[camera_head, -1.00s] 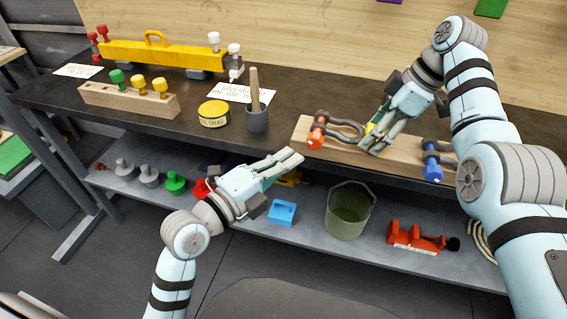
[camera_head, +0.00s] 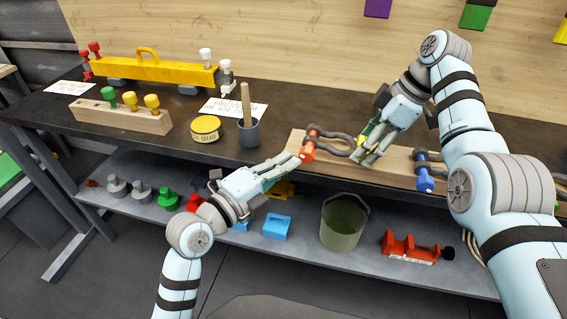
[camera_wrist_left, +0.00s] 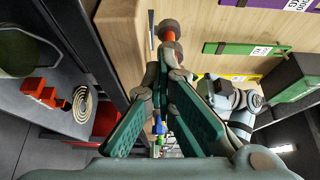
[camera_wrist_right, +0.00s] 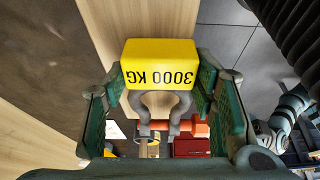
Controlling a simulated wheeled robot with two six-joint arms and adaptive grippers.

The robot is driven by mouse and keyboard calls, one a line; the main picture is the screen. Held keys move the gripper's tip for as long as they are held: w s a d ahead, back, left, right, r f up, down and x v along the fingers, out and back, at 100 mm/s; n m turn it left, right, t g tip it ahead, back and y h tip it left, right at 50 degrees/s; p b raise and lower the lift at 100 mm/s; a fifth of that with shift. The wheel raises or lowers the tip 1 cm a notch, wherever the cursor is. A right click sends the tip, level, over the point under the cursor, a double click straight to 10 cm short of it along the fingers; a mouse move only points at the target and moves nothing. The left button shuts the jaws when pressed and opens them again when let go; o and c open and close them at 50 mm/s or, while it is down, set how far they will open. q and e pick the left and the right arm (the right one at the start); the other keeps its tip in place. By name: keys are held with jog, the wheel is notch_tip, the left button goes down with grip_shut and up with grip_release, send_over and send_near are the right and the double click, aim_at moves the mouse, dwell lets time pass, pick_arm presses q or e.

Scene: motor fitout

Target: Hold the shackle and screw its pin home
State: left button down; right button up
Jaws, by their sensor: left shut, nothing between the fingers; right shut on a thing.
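The shackle (camera_head: 336,137) has a dark bow and an orange pin (camera_head: 308,152) whose head faces left. It lies on a wooden board at the bench's front edge. My right gripper (camera_head: 369,153) is shut at the bow end. In the right wrist view, a yellow block marked 3000 KG (camera_wrist_right: 160,66) sits between its fingers, with the dark bow (camera_wrist_right: 160,103) and orange pin (camera_wrist_right: 190,128) beyond. My left gripper (camera_head: 295,160) is shut and empty, its tips close beside the pin head. In the left wrist view, the orange pin head (camera_wrist_left: 168,41) is just beyond the tips; contact is unclear.
The wooden board (camera_head: 395,157) also bears a blue-pinned shackle (camera_head: 424,178) at right. A grease tin (camera_head: 205,128), a grey cup with a stick (camera_head: 248,132) and a yellow lifting beam (camera_head: 150,68) stand left. A green bucket (camera_head: 343,222) is on the shelf below.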

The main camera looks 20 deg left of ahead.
pick_arm(q)
jog(key=shift+r, duration=0.4)
jog(key=shift+r, duration=0.65)
jog(key=shift+r, duration=0.2)
dwell(0.4)
jog(key=shift+a+r, duration=0.1)
jog(key=shift+a, duration=0.25)
